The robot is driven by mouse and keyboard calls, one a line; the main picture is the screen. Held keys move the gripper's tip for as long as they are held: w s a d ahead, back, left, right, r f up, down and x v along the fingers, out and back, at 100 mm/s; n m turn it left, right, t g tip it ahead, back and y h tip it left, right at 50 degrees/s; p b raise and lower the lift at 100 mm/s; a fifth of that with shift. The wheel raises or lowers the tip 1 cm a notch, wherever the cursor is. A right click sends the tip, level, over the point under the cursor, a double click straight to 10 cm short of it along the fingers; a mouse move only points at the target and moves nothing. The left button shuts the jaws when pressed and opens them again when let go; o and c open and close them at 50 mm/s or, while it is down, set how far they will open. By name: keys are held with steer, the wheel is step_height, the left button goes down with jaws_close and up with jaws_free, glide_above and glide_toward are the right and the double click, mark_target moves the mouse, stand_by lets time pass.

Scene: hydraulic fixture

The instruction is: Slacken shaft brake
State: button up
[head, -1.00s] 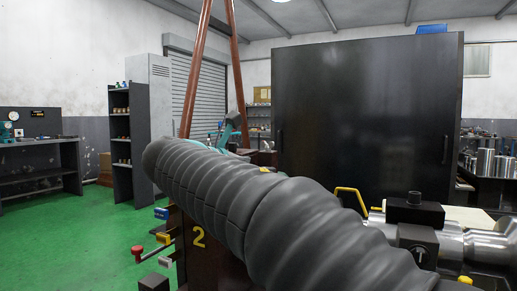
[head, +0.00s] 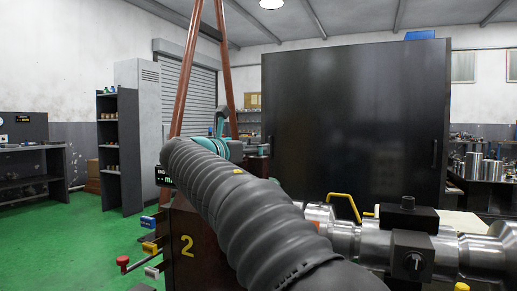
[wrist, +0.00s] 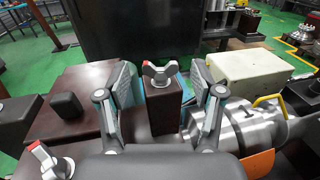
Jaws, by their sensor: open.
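A winged grey knob with red marks (wrist: 160,72) stands on top of a dark brown post (wrist: 163,108) in the wrist view. My gripper (wrist: 162,80) is open, with one finger to each side of the knob and post; I cannot tell whether either finger touches. A second winged knob with a red tip (wrist: 48,160) is at the lower left. The metal shaft (head: 345,238) lies at the right in the head view, with a black block and dial (head: 412,256) on it. No label identifies the brake.
A yellow handle (head: 345,203) rises beside the shaft. A cream box (wrist: 248,76) is right of the post. A brown box (wrist: 85,95) with a black block (wrist: 67,105) is to the left. A tall black panel (head: 355,130) stands behind. Green floor is clear at left.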

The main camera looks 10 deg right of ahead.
steer(key=shift+x, duration=1.5)
steer(key=c, duration=1.2)
steer(key=shift+o, duration=0.2)
